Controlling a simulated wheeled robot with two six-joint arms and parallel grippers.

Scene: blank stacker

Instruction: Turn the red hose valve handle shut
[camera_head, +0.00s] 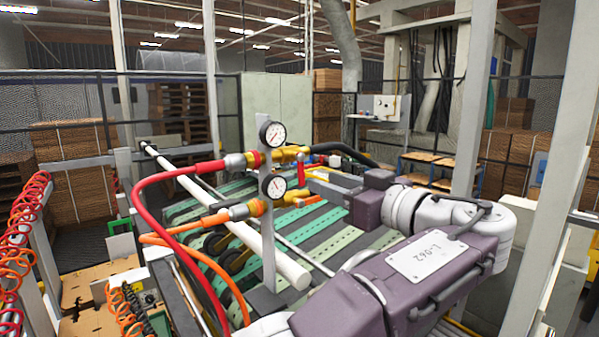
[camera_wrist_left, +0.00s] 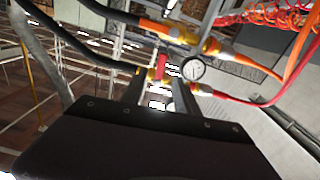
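The red valve handle (camera_head: 302,170) hangs roughly upright below the brass valve (camera_head: 291,153) on the red hose (camera_head: 150,183) line. In the left wrist view the red handle (camera_wrist_left: 160,66) appears in the gap between my two fingertips. My left gripper (camera_head: 318,184) reaches in from the right, close beside the handle. It also shows in the left wrist view (camera_wrist_left: 157,82), with its fingers apart and nothing clamped. I cannot tell whether a finger touches the handle. My right gripper is in neither view.
Two gauges (camera_head: 272,134) sit on a grey post (camera_head: 267,230) just left of the valve. An orange hose (camera_head: 185,228) with a brass fitting runs below. A white horizontal pipe (camera_head: 222,215) and green slatted conveyor (camera_head: 330,218) lie underneath. A black hose (camera_head: 345,150) passes behind.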

